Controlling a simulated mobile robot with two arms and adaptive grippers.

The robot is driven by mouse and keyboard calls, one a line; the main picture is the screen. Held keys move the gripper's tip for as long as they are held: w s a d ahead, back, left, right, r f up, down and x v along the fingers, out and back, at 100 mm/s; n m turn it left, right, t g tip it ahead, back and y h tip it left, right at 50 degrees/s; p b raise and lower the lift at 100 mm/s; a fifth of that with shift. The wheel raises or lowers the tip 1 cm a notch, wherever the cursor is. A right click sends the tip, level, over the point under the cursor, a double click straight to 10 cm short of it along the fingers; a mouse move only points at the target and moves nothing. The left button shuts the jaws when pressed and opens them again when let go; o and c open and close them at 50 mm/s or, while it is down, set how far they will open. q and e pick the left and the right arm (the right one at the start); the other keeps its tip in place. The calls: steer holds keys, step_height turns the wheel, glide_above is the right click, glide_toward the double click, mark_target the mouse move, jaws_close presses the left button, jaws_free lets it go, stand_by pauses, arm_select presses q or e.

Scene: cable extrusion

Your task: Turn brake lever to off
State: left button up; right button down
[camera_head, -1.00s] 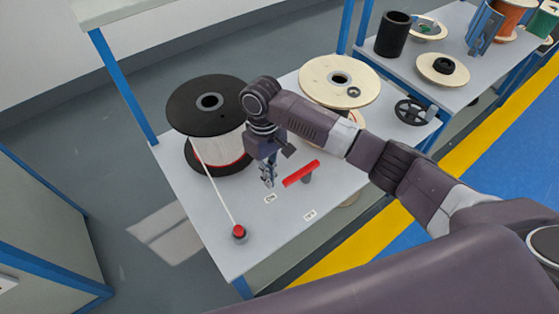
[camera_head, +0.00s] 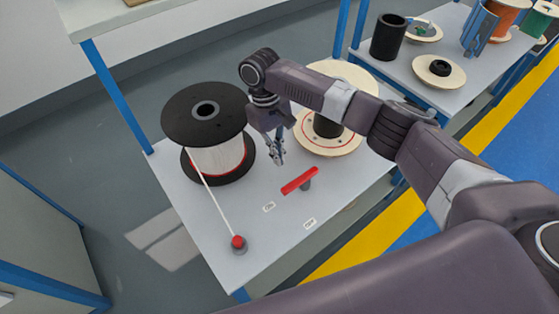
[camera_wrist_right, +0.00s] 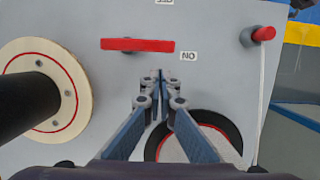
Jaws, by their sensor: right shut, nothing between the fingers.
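The brake lever is a red bar (camera_head: 300,181) on a short grey post on the white table. In the right wrist view the red lever (camera_wrist_right: 137,45) lies crosswise, its right end beside the ON label (camera_wrist_right: 188,56). The OFF label (camera_wrist_right: 163,2) is partly cut off at the top edge. In the head view the ON label (camera_head: 268,207) lies near the lever's left end, and the second label (camera_head: 309,223) lies in front of it. My right gripper (camera_head: 280,162) is shut and empty, pointing down behind the lever, apart from it. My left gripper is not in view.
A black-flanged spool (camera_head: 205,112) with white cable stands left of my right gripper. Its cable runs to a red-topped post (camera_head: 238,243) at the front. A wooden-flanged spool (camera_head: 340,150) stands behind my right arm. The table between lever and red-topped post is mostly clear.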

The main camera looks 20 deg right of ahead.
mark_target(300, 185)
steer(key=x, duration=0.8)
steer(key=shift+f, duration=0.1)
